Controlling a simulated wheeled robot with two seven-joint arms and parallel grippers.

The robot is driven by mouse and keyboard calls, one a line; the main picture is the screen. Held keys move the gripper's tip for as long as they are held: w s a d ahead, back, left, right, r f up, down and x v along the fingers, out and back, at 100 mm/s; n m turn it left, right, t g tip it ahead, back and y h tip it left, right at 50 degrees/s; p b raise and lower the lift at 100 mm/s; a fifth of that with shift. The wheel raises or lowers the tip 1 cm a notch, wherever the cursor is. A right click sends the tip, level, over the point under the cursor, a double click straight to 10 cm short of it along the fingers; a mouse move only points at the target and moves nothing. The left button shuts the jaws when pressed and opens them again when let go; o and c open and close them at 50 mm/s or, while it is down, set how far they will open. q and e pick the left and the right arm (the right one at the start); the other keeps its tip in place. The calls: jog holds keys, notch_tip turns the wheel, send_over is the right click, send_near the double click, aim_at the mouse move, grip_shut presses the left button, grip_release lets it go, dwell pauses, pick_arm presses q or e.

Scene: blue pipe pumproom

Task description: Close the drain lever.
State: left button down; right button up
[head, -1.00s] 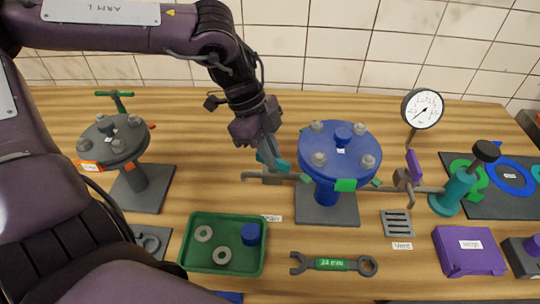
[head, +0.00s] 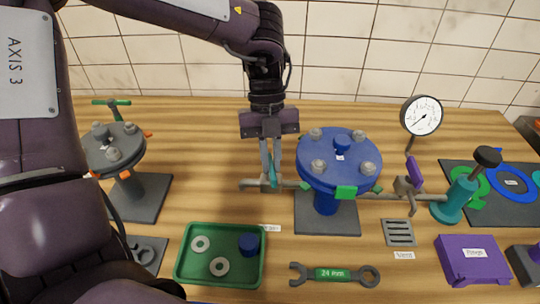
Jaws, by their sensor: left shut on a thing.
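The drain lever (head: 272,179) is a small teal handle on the valve of the left pipe stub, left of the blue flanged vessel (head: 338,160). It looks set across the pipe, though the fingers partly hide it. My left gripper (head: 270,168) comes down from above with its grey fingers shut on the teal lever. The pipe stub (head: 247,184) runs left from the vessel, above the partly hidden drain label (head: 270,229). My right gripper is not in view.
A purple-handled valve (head: 412,172), a gauge (head: 421,115) and a teal pump (head: 456,200) stand right of the vessel. A green tray (head: 180,262) with washers and a wrench (head: 335,274) lie in front. A grey flanged stand (head: 113,150) is at left.

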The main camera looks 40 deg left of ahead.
pick_arm(q)
jog(key=shift+m+y+p, duration=0.5)
jog(key=shift+m+p, duration=0.4)
jog(key=shift+m, duration=0.4)
jog(key=c, duration=1.5)
grip_release()
jog(key=shift+g, duration=0.3)
jog(key=p+v, duration=0.1)
jog(key=v, duration=0.6)
jog(key=shift+w+r+p, duration=0.15)
jog(key=shift+r+p, duration=0.2)
